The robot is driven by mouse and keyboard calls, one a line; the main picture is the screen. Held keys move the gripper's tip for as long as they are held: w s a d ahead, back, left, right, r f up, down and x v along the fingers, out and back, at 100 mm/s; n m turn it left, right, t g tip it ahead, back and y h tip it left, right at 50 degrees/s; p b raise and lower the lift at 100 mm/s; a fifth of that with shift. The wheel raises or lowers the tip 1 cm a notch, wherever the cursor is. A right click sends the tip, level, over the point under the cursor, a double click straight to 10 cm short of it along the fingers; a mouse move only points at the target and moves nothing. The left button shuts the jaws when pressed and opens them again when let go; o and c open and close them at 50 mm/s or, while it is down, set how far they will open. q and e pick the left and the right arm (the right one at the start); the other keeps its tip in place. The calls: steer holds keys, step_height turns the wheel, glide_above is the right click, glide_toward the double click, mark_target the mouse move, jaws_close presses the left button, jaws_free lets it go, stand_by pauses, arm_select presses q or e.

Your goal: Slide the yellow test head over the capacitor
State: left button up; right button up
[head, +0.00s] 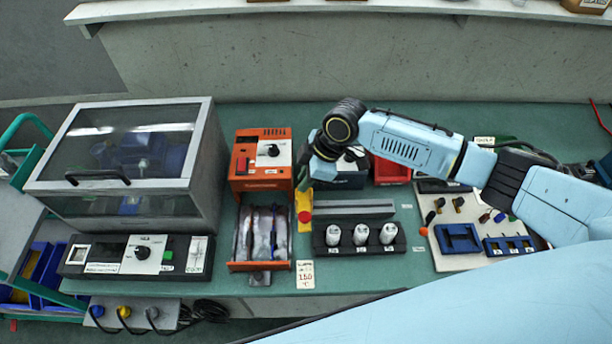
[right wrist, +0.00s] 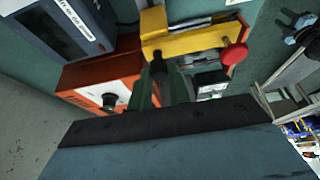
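The yellow test head (head: 304,203) with a red knob stands beside the orange tester (head: 264,160) in the head view. In the right wrist view, the yellow test head (right wrist: 188,38) spans the upper middle, its red knob (right wrist: 233,57) at right. My right gripper (head: 318,172) points down just above and right of it; its fingers are hard to see there. In the right wrist view, my right gripper (right wrist: 164,75) has its fingers apart near the yellow edge; contact is unclear. White cylinders, apparently capacitors (head: 361,234), stand upright in a black rack (head: 360,249). My left gripper is out of view.
An orange tray (head: 235,266) holds glossy silvery contents. A clear-lidded cabinet (head: 205,175) stands left, behind a black control box (head: 85,255). A grey bar (head: 345,208) lies behind the rack. A white board (head: 450,262) with blue holders lies right. Little bench is free around the gripper.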

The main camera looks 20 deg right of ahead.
jaws_close()
steer(key=s+d+p, duration=0.2)
steer(key=d, duration=0.4)
steer(key=shift+d, duration=0.35)
steer(key=o, duration=0.6)
jaws_free()
